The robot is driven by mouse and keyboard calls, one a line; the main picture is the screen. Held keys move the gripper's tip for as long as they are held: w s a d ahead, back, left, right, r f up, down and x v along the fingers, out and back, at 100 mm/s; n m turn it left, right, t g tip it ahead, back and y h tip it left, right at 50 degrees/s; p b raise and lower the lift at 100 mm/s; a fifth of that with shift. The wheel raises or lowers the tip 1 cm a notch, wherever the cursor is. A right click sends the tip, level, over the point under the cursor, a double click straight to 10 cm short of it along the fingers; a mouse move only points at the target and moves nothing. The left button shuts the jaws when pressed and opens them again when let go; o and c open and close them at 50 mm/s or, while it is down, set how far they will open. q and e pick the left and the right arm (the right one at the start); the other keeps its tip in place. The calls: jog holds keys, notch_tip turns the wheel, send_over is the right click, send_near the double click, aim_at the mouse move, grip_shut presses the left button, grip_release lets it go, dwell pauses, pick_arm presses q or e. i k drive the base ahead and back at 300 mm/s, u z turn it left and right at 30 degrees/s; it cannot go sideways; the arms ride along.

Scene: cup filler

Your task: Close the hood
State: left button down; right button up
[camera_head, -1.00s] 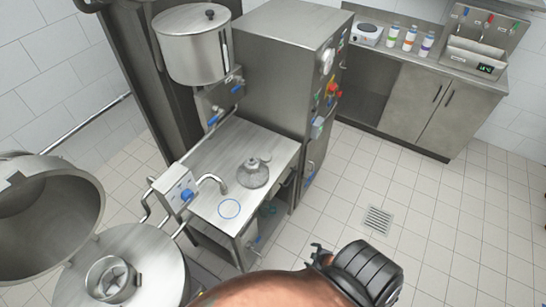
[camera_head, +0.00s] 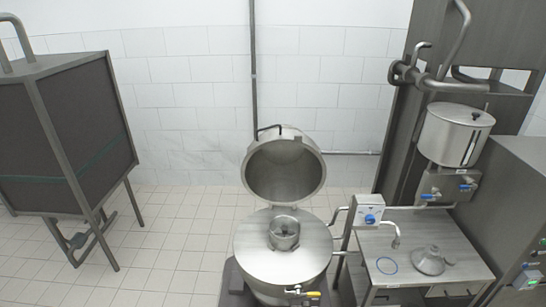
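A round steel kettle (camera_head: 258,257) stands low in the middle of the head view. Its domed hood (camera_head: 285,168) is tilted up and open at the back, with its hollow inside facing me. A dark bent bar (camera_head: 270,128) shows at the top of the hood. A small round steel fitting (camera_head: 284,232) sits on the kettle top. A tap with a yellow handle (camera_head: 313,294) is at the kettle's front. Neither of my grippers shows in the head view.
A steel table (camera_head: 455,268) with a funnel-shaped piece (camera_head: 428,262) and a blue ring (camera_head: 387,265) stands right of the kettle. A control box (camera_head: 369,216) stands between them. A dark-panelled frame (camera_head: 70,130) is at the left. The tiled floor between is clear.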

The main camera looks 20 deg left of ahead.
aim_at(282, 166)
jog(key=k, duration=0.45)
jog(key=u, duration=1.9)
jog(key=i, duration=4.15)
jog(key=z, duration=2.1)
jog(key=i, duration=1.9)
jog(key=z, duration=1.65)
